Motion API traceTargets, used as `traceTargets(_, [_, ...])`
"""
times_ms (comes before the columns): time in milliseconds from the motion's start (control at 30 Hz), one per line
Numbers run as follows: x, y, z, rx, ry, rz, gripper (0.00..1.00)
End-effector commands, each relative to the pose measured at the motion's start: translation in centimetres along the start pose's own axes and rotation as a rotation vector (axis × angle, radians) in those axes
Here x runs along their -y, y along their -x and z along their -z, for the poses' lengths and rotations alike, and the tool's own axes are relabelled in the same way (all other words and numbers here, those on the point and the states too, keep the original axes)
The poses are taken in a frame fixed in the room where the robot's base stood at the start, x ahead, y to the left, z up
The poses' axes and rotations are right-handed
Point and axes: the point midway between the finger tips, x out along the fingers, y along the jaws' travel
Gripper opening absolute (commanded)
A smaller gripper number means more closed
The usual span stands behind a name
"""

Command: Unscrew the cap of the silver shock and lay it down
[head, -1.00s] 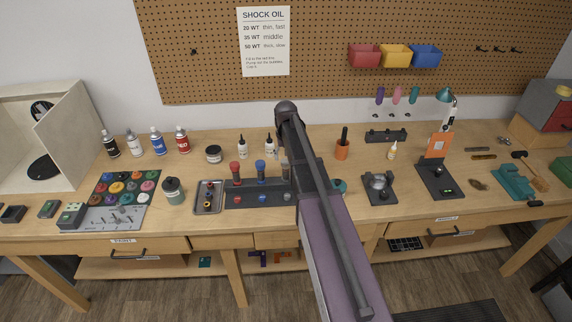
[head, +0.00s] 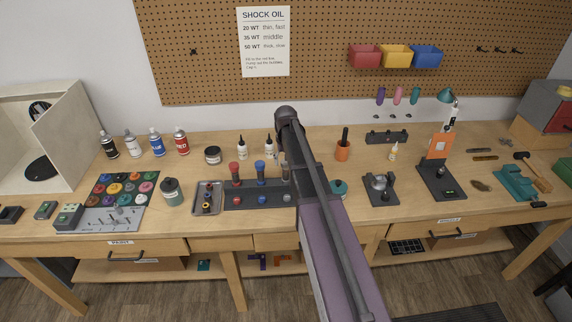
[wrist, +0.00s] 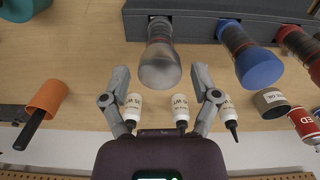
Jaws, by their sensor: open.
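The silver shock (wrist: 161,62) stands in the dark shock stand (wrist: 190,20), its wide grey cap facing me in the wrist view. In the head view the silver shock (head: 284,172) shows just left of my arm, partly hidden. My gripper (wrist: 160,74) is open and empty, with one finger on each side of the silver cap in the picture. The fingertips appear just short of the cap, with gaps on both sides; I cannot tell the exact depth. The blue shock (wrist: 256,62) and the red shock (wrist: 302,50) stand beside it in the same stand.
White oil bottles (wrist: 180,108) stand behind the stand, close to my fingers in the picture. An orange cup (wrist: 46,97) with a dark handle is to one side. A metal tray (head: 207,205) with small parts lies left of the stand. Bare tabletop (head: 330,207) is scarce nearby.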

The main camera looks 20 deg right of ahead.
Motion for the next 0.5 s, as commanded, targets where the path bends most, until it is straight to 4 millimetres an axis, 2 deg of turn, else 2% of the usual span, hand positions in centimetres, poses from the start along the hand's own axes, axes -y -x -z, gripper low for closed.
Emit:
traceTargets(67, [0.00,0.01,0.00,0.000,0.000,0.000,0.79])
traceTargets(300, [0.00,0.01,0.00,0.000,0.000,0.000,0.07])
traceTargets(433, [0.00,0.01,0.00,0.000,0.000,0.000,0.06])
traceTargets(467, [0.00,0.00,-0.01,0.000,0.001,0.000,0.00])
traceTargets(500, [0.00,0.00,-0.01,0.000,0.003,0.000,0.00])
